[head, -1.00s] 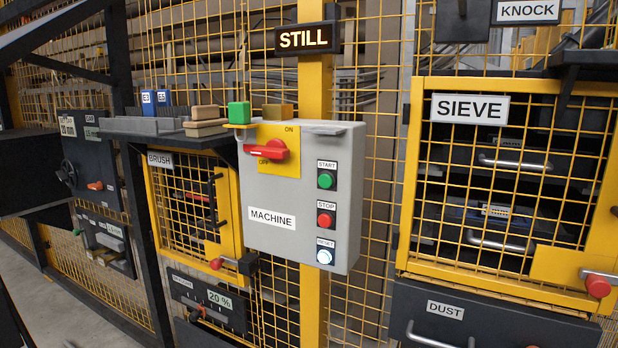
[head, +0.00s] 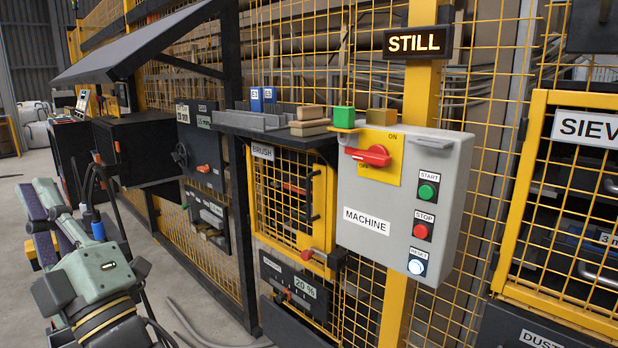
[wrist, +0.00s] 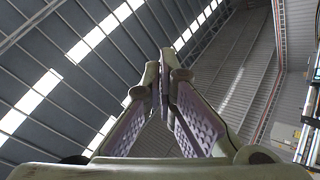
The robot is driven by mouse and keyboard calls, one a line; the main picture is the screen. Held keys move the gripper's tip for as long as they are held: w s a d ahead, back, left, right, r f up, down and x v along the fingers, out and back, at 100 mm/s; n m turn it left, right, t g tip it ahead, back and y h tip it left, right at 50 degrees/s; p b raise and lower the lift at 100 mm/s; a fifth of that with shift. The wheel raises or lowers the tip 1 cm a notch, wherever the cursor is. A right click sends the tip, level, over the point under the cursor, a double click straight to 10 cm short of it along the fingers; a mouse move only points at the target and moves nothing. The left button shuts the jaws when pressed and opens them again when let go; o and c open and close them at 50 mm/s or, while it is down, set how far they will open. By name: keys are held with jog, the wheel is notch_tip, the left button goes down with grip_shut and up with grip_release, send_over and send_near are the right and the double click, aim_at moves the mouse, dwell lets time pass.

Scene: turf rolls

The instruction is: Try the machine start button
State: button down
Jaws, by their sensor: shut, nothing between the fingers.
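The grey machine box (head: 385,238) hangs on a yellow post in the head view. Its green START button (head: 427,191) is at the upper right of its front, above the red STOP button (head: 421,230) and the white RESET button (head: 417,266). A red rotary handle (head: 368,156) sits on a yellow ON/OFF plate. The lit sign (head: 416,42) above reads STILL. My gripper shows in the wrist view (wrist: 160,75), pointing up at the roof, its fingers shut and empty. My arm is at the lower left of the head view, well apart from the box.
A BRUSH cage door (head: 290,200) is left of the box, with a shelf (head: 262,131) holding wooden blocks above it. The SIEVE cage (head: 570,200) is at right. A black sloping hood (head: 135,45) juts out at left. Grey floor is open at lower left.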

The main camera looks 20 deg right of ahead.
aim_at(426, 192)
jog(key=w+d+f+h+p, duration=0.1)
jog(key=w+d+f+h, duration=0.15)
jog(key=d+h, duration=0.7)
jog(key=w+d+f+h+p, duration=0.1)
jog(key=w+d+h, duration=0.3)
jog(key=d, duration=1.1)
jog(key=s+d+f+g+h, duration=0.1)
jog(key=s+d+f+h, duration=0.1)
jog(key=d, duration=0.5)
jog(key=s+d+f+g+h+p, duration=0.1)
jog(key=s+d+h, duration=0.3)
jog(key=d, duration=0.3)
jog(key=s+d+f+g+h+p, duration=0.1)
jog(key=s+d+f+g+h, duration=0.1)
jog(key=d, duration=0.5)
jog(key=shift+s+f+h, duration=0.35)
jog(key=shift+s+h, duration=0.4)
jog(key=shift+s, duration=0.15)
jog(key=shift+w+d, duration=0.55)
jog(key=shift+d, duration=0.8)
jog(key=shift+w+d, duration=0.6)
jog(key=shift+d, duration=0.75)
jog(key=shift+w+d, duration=0.55)
jog(key=shift+d, duration=0.8)
